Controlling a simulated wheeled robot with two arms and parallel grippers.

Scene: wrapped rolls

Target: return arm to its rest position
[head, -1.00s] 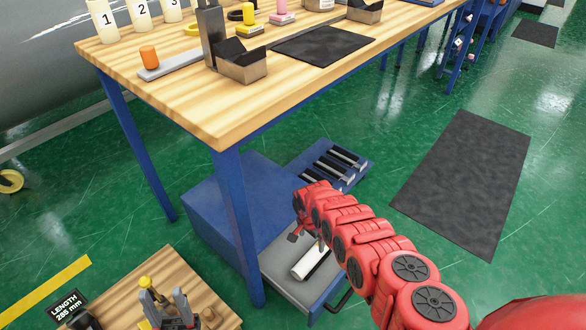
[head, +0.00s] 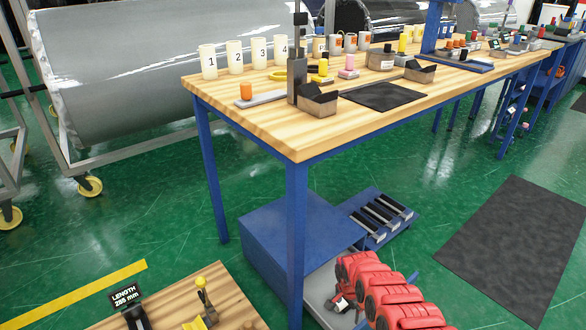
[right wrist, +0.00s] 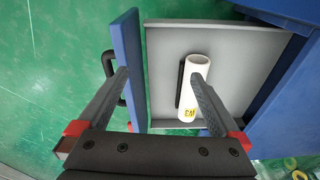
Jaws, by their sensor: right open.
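My right arm reaches down in red links at the bottom of the head view. Its gripper (head: 341,304) is over the open grey drawer (head: 317,288) under the workbench, partly hidden. In the right wrist view the right gripper (right wrist: 160,77) is open, its two fingers apart, with nothing held between them. A white roll (right wrist: 196,92) with a yellow label lies in the drawer (right wrist: 228,60), beside a dark strip (right wrist: 183,80). The roll shows beyond the fingers, partly covered by the right finger. My left gripper is not in view.
The wooden workbench (head: 240,122) stands above the drawer on blue legs (head: 297,220). A blue rack (head: 380,215) with several dark bars sits beside the drawer cabinet. A lower wooden table (head: 236,300) is at bottom left. Green floor and a dark mat (head: 520,235) lie right.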

